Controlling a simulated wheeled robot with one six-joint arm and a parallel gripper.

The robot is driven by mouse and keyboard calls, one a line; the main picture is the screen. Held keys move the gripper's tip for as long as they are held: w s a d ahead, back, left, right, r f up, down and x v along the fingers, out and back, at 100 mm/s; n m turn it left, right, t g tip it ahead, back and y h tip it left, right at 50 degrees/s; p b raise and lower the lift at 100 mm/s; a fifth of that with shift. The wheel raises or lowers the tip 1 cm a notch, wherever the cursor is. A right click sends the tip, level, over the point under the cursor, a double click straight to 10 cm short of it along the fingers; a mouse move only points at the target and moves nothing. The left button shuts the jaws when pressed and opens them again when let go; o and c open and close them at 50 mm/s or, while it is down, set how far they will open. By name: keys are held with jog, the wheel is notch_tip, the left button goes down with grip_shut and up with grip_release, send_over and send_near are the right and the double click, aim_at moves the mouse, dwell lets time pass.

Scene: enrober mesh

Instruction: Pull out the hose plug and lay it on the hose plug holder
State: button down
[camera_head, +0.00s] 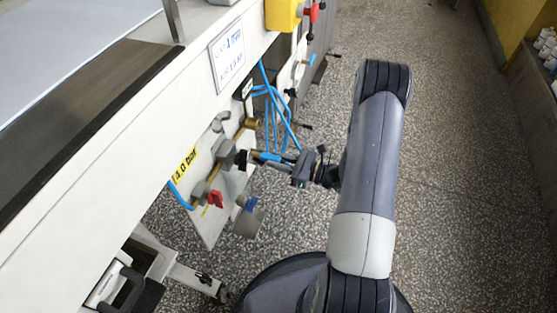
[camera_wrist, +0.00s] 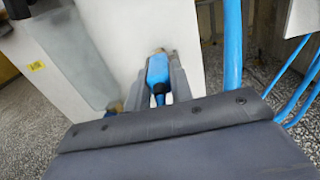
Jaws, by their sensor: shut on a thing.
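The blue hose plug (camera_wrist: 157,72) is between the two fingers of my gripper (camera_wrist: 158,82) in the wrist view, with a brass-coloured tip pointing at the white panel. In the head view my gripper (camera_head: 262,159) is shut around the blue plug (camera_head: 270,156), beside the machine's side panel. A dark fitting (camera_head: 240,158) lies just left of the fingertips. I cannot tell whether the plug's tip is inside a socket or clear of it. I cannot pick out the hose plug holder with certainty among the panel fittings.
Blue hoses (camera_head: 278,98) hang just beyond my gripper; one thick hose (camera_wrist: 233,45) passes close on the right in the wrist view. A red valve handle (camera_head: 215,198) and a grey cup-like part (camera_head: 247,222) sit lower on the panel. The speckled floor (camera_head: 460,160) at right is clear.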

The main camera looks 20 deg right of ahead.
jog(key=c, duration=1.2)
grip_release()
jog(key=shift+o, duration=0.2)
jog(key=p+v, duration=0.2)
jog(key=v, duration=0.9)
jog(key=shift+w+a, duration=0.1)
jog(key=x, duration=0.3)
jog(key=b+x, duration=0.1)
jog(key=x, duration=0.7)
jog(key=shift+r, duration=0.85)
jog(key=shift+f, duration=0.1)
